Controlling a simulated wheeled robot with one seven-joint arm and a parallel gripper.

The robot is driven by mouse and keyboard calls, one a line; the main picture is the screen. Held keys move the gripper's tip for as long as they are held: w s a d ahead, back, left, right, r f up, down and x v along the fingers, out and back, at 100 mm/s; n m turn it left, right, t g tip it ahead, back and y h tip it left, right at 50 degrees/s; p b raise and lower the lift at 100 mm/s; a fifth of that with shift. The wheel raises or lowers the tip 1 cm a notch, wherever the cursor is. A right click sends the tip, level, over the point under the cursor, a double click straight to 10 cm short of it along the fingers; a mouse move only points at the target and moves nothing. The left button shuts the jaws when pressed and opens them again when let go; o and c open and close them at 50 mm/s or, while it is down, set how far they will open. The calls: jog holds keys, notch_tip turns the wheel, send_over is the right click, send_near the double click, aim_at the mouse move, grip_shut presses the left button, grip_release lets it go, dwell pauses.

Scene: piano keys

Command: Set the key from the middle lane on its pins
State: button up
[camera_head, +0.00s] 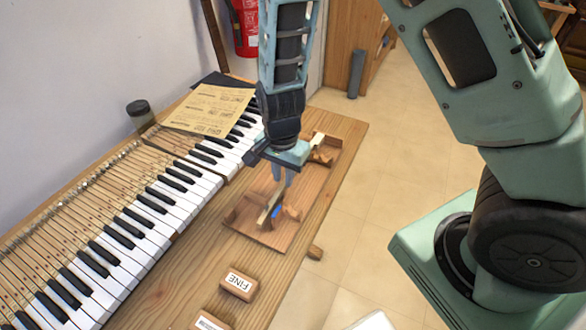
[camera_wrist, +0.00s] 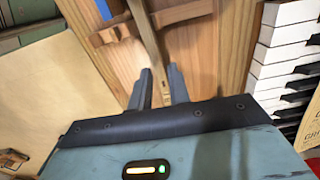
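A wooden tray (camera_head: 247,231) sits on the bench right of the keyboard. A long, narrow pale wooden key (camera_head: 270,206) stands in it among wooden supports, with a blue mark near its lower end. My gripper (camera_head: 279,180) points down over the tray at the key. In the wrist view my gripper (camera_wrist: 161,80) has its two fingers apart, one on each side of the pale key (camera_wrist: 146,38). The fingers look open; whether they touch the key cannot be told. A narrow brown gap (camera_head: 232,174) crosses the white keys beside the tray. No pins are clear there.
The piano keyboard (camera_head: 150,222) runs along the left. A printed sheet (camera_head: 209,109) lies over its far part, near a dark jar (camera_head: 139,112). Another wooden piece (camera_head: 320,151) lies at the tray's far end. A block marked FINE (camera_head: 238,284) sits on the near bench.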

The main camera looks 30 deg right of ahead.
jog(key=shift+f+b, duration=0.3)
jog(key=shift+f, duration=0.3)
grip_shut()
